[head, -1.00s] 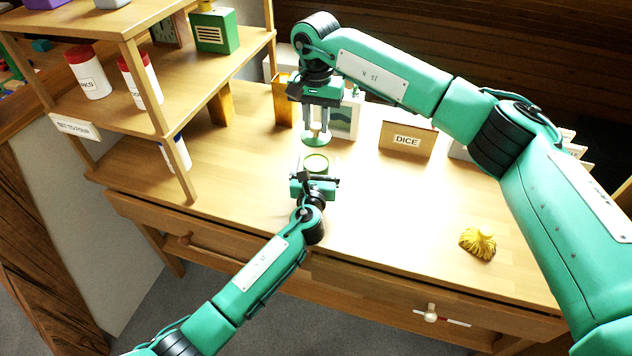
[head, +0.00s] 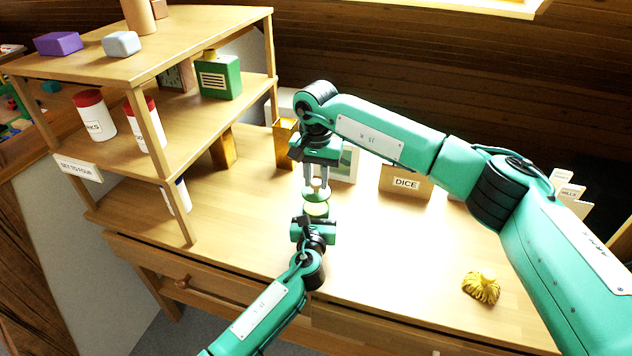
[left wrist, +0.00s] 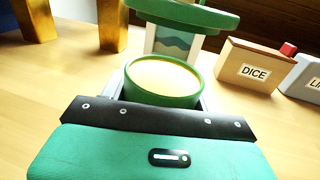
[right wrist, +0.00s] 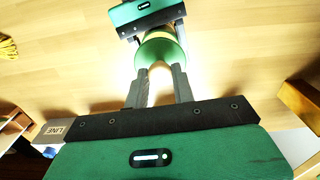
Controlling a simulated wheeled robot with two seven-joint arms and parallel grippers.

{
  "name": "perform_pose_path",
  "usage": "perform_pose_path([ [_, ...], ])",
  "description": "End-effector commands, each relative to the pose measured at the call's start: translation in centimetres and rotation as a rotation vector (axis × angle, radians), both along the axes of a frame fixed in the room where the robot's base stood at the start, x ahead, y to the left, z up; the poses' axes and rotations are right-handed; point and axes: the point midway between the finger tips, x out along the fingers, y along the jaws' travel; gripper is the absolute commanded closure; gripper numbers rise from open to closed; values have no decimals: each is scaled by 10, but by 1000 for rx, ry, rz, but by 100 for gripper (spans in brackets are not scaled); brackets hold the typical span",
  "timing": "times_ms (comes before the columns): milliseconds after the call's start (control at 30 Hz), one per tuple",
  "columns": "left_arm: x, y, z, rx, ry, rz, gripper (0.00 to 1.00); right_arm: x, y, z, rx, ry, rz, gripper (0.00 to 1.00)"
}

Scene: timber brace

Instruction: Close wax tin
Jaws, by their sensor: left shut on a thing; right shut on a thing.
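The wax tin (left wrist: 163,98) is a round green tin, open at the top, with pale yellow wax inside. It is upright in my left gripper (head: 315,217), which is shut on its sides. The green lid (left wrist: 185,14) is in my right gripper (head: 317,188), which comes from above and is shut on the lid's knob. In the left wrist view the lid hangs above the tin with a gap between them. In the right wrist view the lid (right wrist: 158,52) hides most of the tin.
A DICE box (head: 405,183) and a picture card (head: 347,163) stand behind on the table. A wooden shelf unit (head: 160,140) with jars stands at the left. A yellow tasselled thing (head: 481,287) lies at the right front. The table between is clear.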

Motion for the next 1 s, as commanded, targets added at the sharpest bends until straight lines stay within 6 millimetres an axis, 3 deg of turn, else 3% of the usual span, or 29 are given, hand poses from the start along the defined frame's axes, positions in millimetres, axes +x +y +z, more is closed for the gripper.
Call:
perform_pose_path([
  [100, 0, 0, 0, 0, 0, 0, 80, 0, 0, -14, 1, 0, 0, 100],
  [600, 0, 0, 0, 0, 1, 0, 80, 0, 0, -15, 1, 0, 0, 100],
  [1000, 0, 0, 0, 0, 1, 0, 80, 0, 0, -32, 1, 0, 0, 100],
])
